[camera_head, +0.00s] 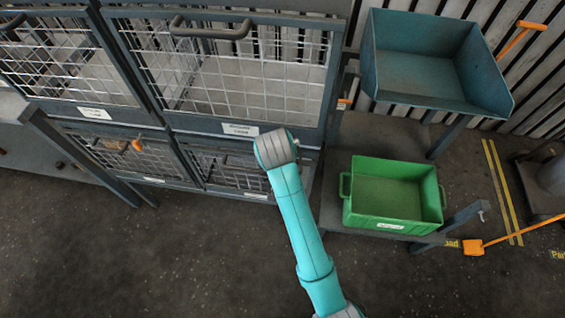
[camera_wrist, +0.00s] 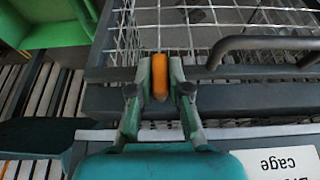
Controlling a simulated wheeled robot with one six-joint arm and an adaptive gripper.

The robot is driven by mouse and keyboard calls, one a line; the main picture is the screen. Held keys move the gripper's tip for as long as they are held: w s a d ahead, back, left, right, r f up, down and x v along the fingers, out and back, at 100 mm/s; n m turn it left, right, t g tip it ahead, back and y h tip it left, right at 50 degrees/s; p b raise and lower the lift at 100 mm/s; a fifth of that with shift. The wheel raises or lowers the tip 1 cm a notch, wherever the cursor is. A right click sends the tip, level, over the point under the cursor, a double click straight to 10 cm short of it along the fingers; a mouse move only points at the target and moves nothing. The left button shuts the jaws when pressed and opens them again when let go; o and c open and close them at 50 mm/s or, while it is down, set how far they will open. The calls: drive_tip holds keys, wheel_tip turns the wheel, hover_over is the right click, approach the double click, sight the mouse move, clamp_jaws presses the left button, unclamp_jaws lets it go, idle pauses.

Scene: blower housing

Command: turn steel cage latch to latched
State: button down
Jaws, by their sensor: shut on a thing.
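The orange latch handle (camera_wrist: 160,76) sits between the two fingertips of my gripper (camera_wrist: 160,82) in the wrist view, and the fingers are shut on it. It appears upright in that view, in front of the grey frame bar at the top edge of a mesh cage. The lower right cage (camera_head: 238,172) shows in the head view behind my turquoise arm. The arm's wrist hides my gripper and this latch there. A dark bar handle (camera_wrist: 260,42) is to the right of the latch in the wrist view. A white label (camera_wrist: 285,163) reading "cage" appears upside down.
A green bin (camera_head: 395,222) stands on a low stand right of my arm. A blue-grey open bin (camera_head: 415,75) is above it. Another orange handle (camera_head: 137,145) is on the lower left cage. The floor in front is clear.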

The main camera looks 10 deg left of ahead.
idle(0.4)
drive_tip(key=c, duration=1.1)
unclamp_jaws()
drive_tip(key=v, duration=0.7)
drive_tip(key=shift+s+r, duration=0.1)
drive_tip(key=shift+r, duration=0.15)
